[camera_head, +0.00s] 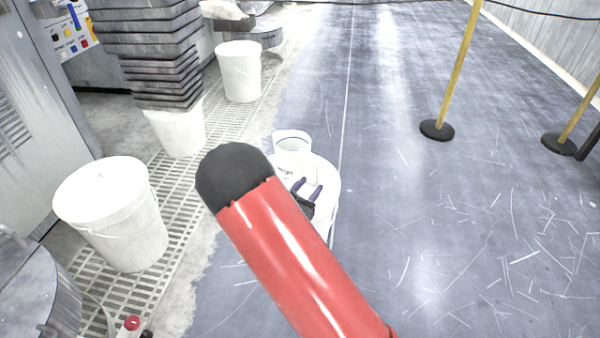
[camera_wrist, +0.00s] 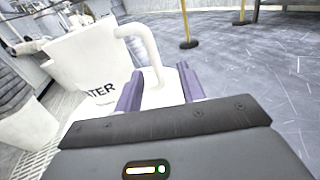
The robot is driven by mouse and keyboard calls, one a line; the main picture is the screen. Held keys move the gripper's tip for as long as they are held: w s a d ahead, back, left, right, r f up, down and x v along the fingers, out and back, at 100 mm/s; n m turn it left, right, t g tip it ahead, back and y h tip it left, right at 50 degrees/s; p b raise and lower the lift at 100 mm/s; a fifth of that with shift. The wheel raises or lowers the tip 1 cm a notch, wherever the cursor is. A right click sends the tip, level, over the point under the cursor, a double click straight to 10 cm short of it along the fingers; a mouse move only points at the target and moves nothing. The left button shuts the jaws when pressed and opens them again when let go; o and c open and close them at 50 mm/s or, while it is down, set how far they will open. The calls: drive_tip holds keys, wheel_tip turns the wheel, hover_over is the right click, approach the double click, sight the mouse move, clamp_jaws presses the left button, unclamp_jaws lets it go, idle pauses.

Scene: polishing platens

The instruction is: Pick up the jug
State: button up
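The white jug (camera_wrist: 85,58) stands at the left in the wrist view, its curved handle (camera_wrist: 148,48) reaching toward me. In the head view its open top (camera_head: 292,143) shows just beyond my arm. It appears to stand on a white rounded surface (camera_head: 327,178), with dark lettering ending in "ATER" below or on it. My gripper (camera_wrist: 160,88) is open, its two purple fingers apart. In the wrist view the lower part of the handle appears between the fingertips; I cannot tell whether they touch it. In the head view my gripper (camera_head: 306,190) is partly hidden by my red arm.
White buckets (camera_head: 112,215) stand on the floor grating at the left, beside grey machines (camera_head: 40,90). Yellow posts on black bases (camera_head: 437,130) stand at the right. The scratched grey floor between is mostly clear.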

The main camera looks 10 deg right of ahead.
sight(316, 178)
drive_tip(key=shift+w+a+f+n+t+y, duration=0.1)
drive_tip(key=shift+a+f+n+t+y, duration=0.2)
drive_tip(key=shift+a+f+n+t, duration=0.15)
drive_tip(key=shift+w+d+f, duration=0.1)
drive_tip(key=shift+w, duration=0.15)
drive_tip(key=x, duration=0.7)
drive_tip(key=shift+d+f, duration=0.25)
drive_tip(key=shift+f, duration=0.1)
clamp_jaws()
drive_tip(key=shift+r, duration=0.1)
idle(0.4)
